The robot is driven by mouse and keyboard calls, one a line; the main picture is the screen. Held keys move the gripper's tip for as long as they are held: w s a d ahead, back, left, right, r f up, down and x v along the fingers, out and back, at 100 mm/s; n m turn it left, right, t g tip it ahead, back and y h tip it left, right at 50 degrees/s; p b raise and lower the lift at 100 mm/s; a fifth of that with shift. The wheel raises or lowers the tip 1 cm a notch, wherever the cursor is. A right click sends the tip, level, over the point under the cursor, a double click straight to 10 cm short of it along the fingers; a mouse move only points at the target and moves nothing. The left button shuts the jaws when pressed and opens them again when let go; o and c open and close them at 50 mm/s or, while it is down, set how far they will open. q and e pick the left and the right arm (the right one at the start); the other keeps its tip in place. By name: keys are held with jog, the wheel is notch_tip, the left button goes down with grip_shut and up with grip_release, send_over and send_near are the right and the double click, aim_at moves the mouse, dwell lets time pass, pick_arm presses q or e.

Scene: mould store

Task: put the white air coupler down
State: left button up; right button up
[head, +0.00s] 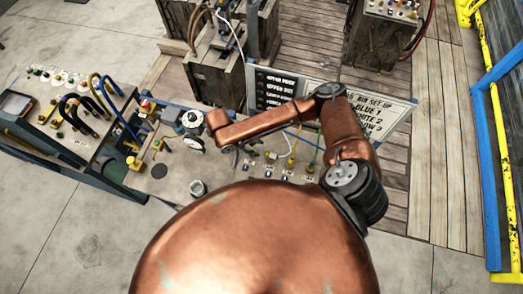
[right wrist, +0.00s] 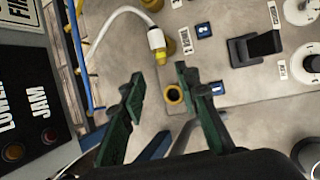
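The white air coupler (right wrist: 156,40) with a yellow end hangs on a white hose (right wrist: 122,15) in the right wrist view. It is at or against a yellow fitting on the grey bench panel; I cannot tell whether it is seated. My right gripper (right wrist: 159,75) is open, its two green fingers apart with nothing gripped between them. The coupler lies beyond the fingertips. An open yellow ring port (right wrist: 175,95) shows by the right finger. In the head view my copper right arm reaches over the bench and the fingers are hard to make out. My left gripper is not in view.
The bench (head: 175,175) carries knobs and fittings. A set-up board (head: 370,108) stands behind, reading "BLUE 1" and "WHITE 2". A black lamp panel (right wrist: 25,110) is close left of the fingers. A black switch (right wrist: 256,47) and knobs lie right.

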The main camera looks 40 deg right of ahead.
jog(key=v, duration=0.6)
jog(key=shift+s, duration=0.1)
dwell(0.4)
